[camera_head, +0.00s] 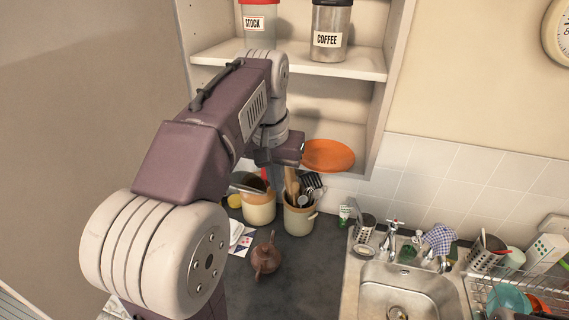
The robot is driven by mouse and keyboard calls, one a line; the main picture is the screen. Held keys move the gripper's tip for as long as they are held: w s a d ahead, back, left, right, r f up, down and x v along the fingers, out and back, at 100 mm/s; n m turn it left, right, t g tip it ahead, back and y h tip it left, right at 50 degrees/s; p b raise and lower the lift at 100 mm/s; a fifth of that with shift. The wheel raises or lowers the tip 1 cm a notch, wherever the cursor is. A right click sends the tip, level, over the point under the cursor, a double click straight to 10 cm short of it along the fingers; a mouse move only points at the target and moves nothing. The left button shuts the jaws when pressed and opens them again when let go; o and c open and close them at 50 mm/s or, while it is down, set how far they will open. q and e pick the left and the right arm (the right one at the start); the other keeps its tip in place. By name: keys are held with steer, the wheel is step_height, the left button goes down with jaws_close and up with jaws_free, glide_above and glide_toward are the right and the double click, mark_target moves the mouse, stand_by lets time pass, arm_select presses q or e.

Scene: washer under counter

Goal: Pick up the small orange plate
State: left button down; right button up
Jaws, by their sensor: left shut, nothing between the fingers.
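The small orange plate (330,155) is at the bottom of the open wall cabinet, near its front edge. Its left edge is partly hidden behind my left gripper. My left gripper (298,150) is right beside the plate's left side in the picture. It is shut and holds nothing; whether it touches the plate cannot be told. My left arm comes in from the left and covers much of the middle left.
The cabinet's middle shelf (340,69) holds the stock and coffee canisters (328,40). On the counter below stand a utensil crock (299,218), another crock (259,208) and a brown teapot (266,254). A sink (425,283) and a dish rack (535,295) lie to the right.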

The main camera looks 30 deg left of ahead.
arm_select(q)
steer(key=d+f+m, duration=0.1)
steer(key=d, duration=0.3)
steer(key=p, duration=0.7)
glide_toward(318, 170)
steer(key=shift+m, duration=0.3)
steer(key=x, duration=0.5)
steer(key=shift+w+d, duration=0.3)
step_height(318, 170, down, 2)
steer(key=shift+s+f+b, duration=0.1)
steer(key=shift+b, duration=0.3)
steer(key=shift+s+a, duration=0.15)
steer(key=shift+a, duration=0.2)
arm_select(e)
steer(key=r, duration=0.2)
steer(key=d+r, duration=0.1)
steer(key=r, duration=0.2)
steer(key=shift+r, duration=0.1)
